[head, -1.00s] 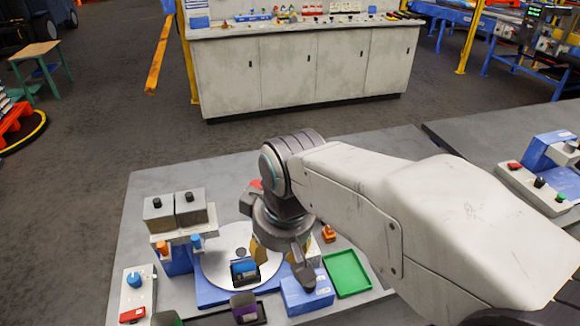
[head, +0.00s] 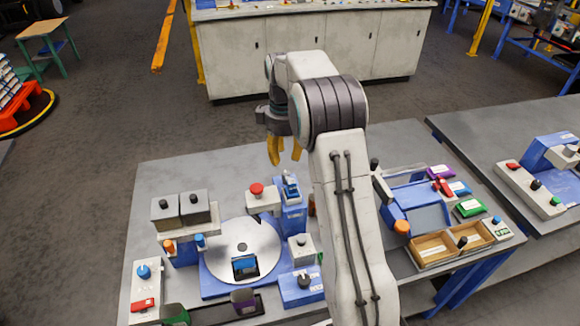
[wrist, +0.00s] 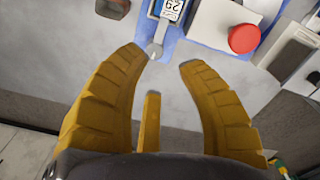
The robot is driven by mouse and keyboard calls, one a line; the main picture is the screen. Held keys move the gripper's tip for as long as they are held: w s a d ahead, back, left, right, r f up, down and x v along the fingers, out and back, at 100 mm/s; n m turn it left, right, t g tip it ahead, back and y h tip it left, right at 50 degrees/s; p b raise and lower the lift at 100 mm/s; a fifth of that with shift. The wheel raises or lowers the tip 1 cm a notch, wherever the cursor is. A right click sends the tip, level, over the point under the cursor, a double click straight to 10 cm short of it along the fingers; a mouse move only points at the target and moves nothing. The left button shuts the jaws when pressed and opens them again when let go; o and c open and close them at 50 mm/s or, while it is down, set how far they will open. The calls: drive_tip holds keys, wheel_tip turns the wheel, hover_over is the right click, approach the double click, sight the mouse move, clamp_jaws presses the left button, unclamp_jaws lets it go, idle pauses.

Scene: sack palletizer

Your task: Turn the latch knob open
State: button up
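My gripper (head: 285,160) is raised above the back part of the workbench, fingers pointing down, open and empty. In the wrist view its yellow fingers (wrist: 163,58) are spread with only bare bench between them. A blue post (head: 291,212) with a labelled head stands below and in front of it; in the wrist view a small silver round end (wrist: 154,50) of this unit shows near the left fingertip, apart from it. A dark knob (head: 303,281) sits on a blue box, and another dark knob (head: 301,240) on a grey box. Which knob is the latch is not clear.
A red button (head: 256,189) stands beside the post, also in the wrist view (wrist: 243,38). A round plate (head: 225,233) carries a blue-black piece. Grey boxes (head: 181,210) stand left. Wooden bins (head: 433,249) lie right. My arm covers part of the bench.

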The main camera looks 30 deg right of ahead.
sight(286, 173)
drive_tip(key=shift+w+d+f, duration=0.25)
drive_tip(key=shift+d+f, duration=0.1)
drive_tip(key=shift+f, duration=0.05)
drive_tip(key=shift+f+p, duration=0.55)
drive_tip(key=shift+f, duration=3)
drive_tip(key=shift+o, duration=0.2)
clamp_jaws()
